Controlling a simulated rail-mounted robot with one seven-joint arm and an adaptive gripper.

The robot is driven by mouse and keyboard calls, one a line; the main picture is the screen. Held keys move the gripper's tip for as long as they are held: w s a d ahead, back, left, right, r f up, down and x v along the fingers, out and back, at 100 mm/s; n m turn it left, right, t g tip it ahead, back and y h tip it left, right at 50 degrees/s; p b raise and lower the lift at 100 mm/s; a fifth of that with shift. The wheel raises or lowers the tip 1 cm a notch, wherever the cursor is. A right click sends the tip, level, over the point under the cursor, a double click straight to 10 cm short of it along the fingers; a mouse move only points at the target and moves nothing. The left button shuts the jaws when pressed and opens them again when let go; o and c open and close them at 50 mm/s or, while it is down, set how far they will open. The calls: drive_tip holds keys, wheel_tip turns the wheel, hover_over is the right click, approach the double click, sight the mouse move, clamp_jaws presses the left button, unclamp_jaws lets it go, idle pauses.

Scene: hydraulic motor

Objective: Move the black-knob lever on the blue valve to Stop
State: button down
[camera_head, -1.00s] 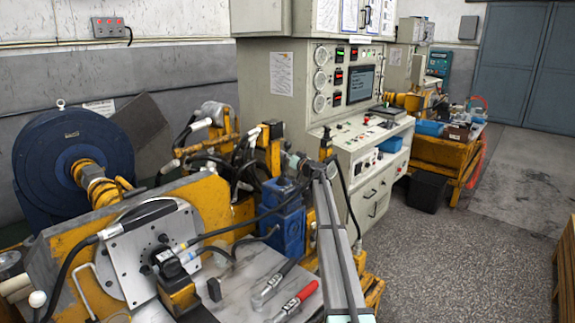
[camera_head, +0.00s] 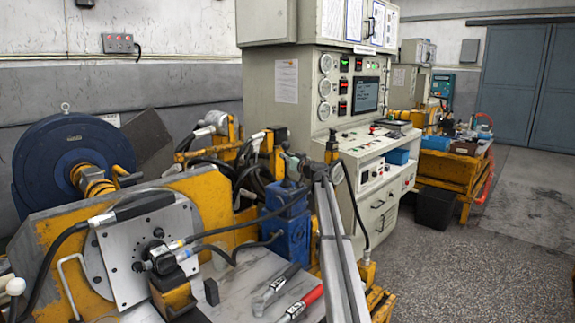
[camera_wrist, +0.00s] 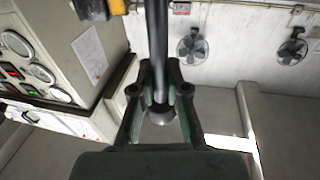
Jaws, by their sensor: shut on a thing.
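The blue valve (camera_head: 290,225) stands in the middle of the head view, behind the grey metal worktop. My gripper (camera_head: 293,163) is just above the valve at the end of my arm, small and partly lost among dark parts there. In the wrist view my gripper (camera_wrist: 159,88) has its fingers closed on a dark lever rod (camera_wrist: 157,40). The rod runs down from the top of the picture between the fingers. Its rounded dark knob (camera_wrist: 162,116) shows between the fingers, nearer the palm. The lever's lower end and any Stop marking are not visible.
A yellow frame with a bolted motor plate (camera_head: 140,250) and black hoses stands left of the valve. A control cabinet (camera_head: 290,130) with gauges stands close behind my gripper. The floor at right is clear.

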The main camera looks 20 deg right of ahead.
drive_tip(key=shift+a+r, duration=0.1)
drive_tip(key=c, duration=1.2)
unclamp_jaws()
drive_tip(key=shift+o, duration=0.2)
drive_tip(key=shift+s, duration=0.15)
drive_tip(key=v, duration=1.1)
drive_tip(key=shift+s, duration=0.35)
